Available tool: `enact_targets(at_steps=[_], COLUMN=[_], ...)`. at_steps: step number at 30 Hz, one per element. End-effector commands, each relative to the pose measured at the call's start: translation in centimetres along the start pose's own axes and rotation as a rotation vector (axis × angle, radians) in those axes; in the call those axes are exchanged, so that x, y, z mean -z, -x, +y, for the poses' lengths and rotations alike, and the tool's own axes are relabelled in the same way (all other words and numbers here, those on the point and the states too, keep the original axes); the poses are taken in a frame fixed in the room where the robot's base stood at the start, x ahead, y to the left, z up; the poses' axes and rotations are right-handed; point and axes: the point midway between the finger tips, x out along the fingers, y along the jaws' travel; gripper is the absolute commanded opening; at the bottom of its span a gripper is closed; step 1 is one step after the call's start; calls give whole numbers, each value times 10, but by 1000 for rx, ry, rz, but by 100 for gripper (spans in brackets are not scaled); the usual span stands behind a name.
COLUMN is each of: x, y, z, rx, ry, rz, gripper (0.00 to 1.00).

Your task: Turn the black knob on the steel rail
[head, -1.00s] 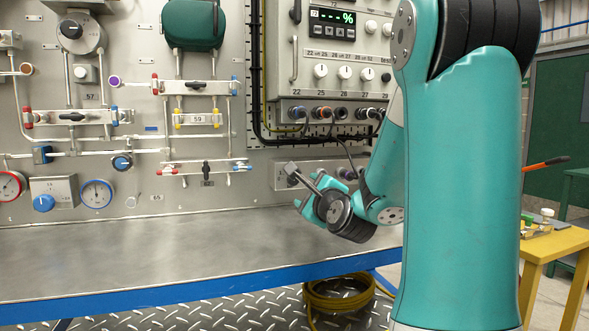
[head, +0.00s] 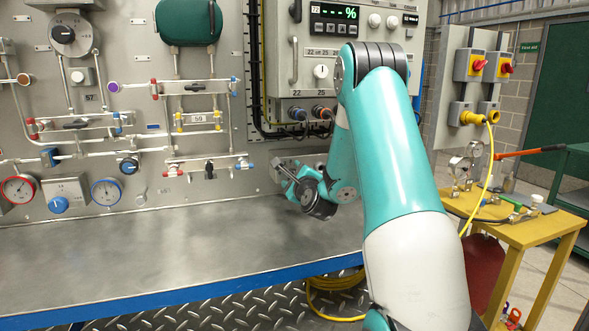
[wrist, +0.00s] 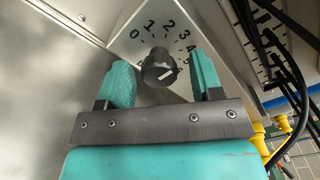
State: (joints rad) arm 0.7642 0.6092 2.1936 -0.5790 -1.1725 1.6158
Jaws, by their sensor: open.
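In the wrist view a black knob (wrist: 158,68) with a white mark sits on a pale steel face (wrist: 128,42) printed with a scale of numerals from 0. The mark lies on the lower right of the knob's face. My gripper (wrist: 160,60) is open, with one teal finger on each side of the knob. Gaps show between the knob and both fingers; depth is hard to judge. In the head view my gripper (head: 283,173) is at the steel box (head: 312,160) low on the panel, and my wrist and fingers hide the knob.
A bare steel bench top (head: 150,240) lies below. Cables (head: 330,133) hang from a control box (head: 345,60) above the gripper. Pipework with a black handle (head: 210,170) is to the left. A yellow table (head: 530,230) with gauges stands at right.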

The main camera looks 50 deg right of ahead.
Motion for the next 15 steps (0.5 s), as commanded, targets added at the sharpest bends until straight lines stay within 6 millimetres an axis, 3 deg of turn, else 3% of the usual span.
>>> enact_targets(at_steps=[8, 15], x=[0, 0], y=[-2, -2], z=[0, 0], rx=[0, 0], ry=[0, 0], rz=[0, 0], gripper=[60, 11])
